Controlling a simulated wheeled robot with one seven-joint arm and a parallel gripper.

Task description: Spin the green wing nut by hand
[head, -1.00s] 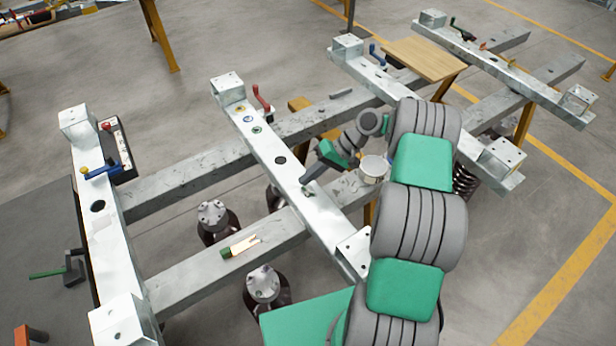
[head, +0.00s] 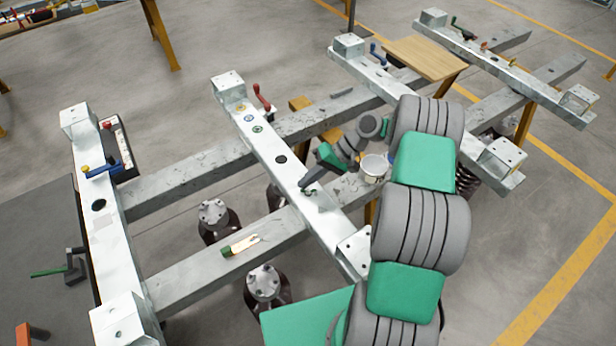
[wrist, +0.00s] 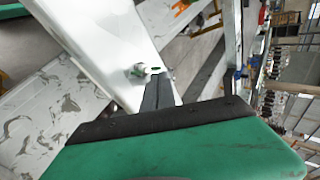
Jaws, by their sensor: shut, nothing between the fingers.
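The green wing nut (wrist: 138,70) shows in the wrist view as a small pale-green piece on the white metal beam, just beyond my fingertips. In the head view it is small and partly hidden by my fingers. My gripper (wrist: 157,78) is shut and empty, its dark fingers pointing at the beam just right of the nut. I cannot tell whether they touch it. In the head view my gripper (head: 303,186) is low over the middle crossbeam (head: 262,148).
A red crank handle (head: 262,97) and small coloured discs (head: 248,118) are farther up the same beam. A white tub (head: 374,168) stands close by my wrist. A green-handled brush (head: 240,246) lies on the front rail.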

